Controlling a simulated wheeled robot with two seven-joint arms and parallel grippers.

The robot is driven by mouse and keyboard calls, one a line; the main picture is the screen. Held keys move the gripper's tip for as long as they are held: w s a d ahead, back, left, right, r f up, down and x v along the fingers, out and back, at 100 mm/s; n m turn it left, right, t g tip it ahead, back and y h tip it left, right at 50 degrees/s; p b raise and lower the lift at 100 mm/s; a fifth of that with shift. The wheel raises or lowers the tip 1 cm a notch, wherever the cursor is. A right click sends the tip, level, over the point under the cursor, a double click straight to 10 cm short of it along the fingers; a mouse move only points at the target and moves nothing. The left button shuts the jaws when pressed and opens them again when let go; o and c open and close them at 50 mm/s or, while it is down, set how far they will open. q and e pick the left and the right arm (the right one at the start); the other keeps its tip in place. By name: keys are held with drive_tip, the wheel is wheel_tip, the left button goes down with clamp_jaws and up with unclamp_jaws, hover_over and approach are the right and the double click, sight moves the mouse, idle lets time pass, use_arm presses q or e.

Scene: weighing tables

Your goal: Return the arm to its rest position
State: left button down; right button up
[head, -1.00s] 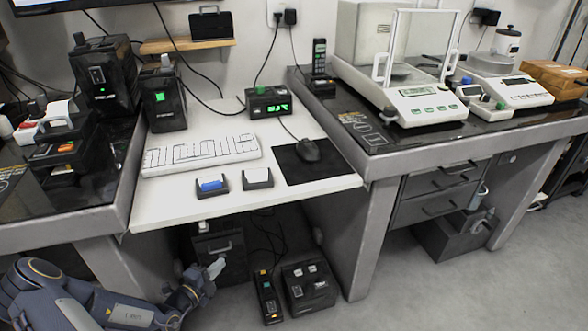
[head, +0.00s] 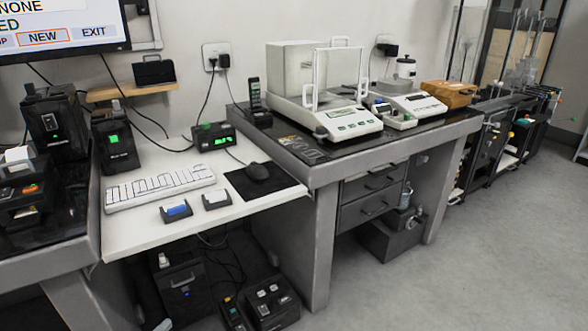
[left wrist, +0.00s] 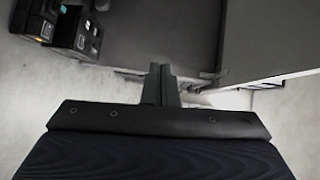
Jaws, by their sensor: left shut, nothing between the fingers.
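My left gripper (left wrist: 160,84) shows in the left wrist view with its two dark fingers together and nothing between them. It is below table height, over the pale floor, apart from any object. The rest of my left arm is out of the head view. My right gripper is in neither view.
A white desk (head: 135,232) with a keyboard (head: 160,187) stands between two dark-topped tables. The right table (head: 318,172) bears balances. Under the desk are a black cabinet (head: 182,282) and a dark box (head: 270,302). The floor (head: 470,260) at right is clear.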

use_arm(q)
drive_tip(key=s+d+r+m+g+h, duration=0.4)
drive_tip(key=d+r+m, duration=0.4)
drive_tip(key=m, duration=0.4)
drive_tip(key=s+d+r+m+g+h, duration=0.25)
drive_tip(key=d+r+m+g, duration=0.25)
drive_tip(key=d+r+m, duration=0.5)
drive_tip(key=s+a+r+m+y, duration=0.2)
drive_tip(key=s+r+m+y, duration=0.15)
drive_tip(key=s+m, duration=0.8)
drive_tip(key=s+a+r+m+y, duration=0.25)
drive_tip(key=s+m+y, duration=0.4)
drive_tip(key=m, duration=0.85)
wheel_tip(320, 180, up, 27)
drive_tip(key=g+h+p, duration=0.1)
drive_tip(key=h+p, duration=0.1)
drive_tip(key=p, duration=2.5)
drive_tip(key=shift+s+d, duration=0.2)
drive_tip(key=shift+s, duration=0.2)
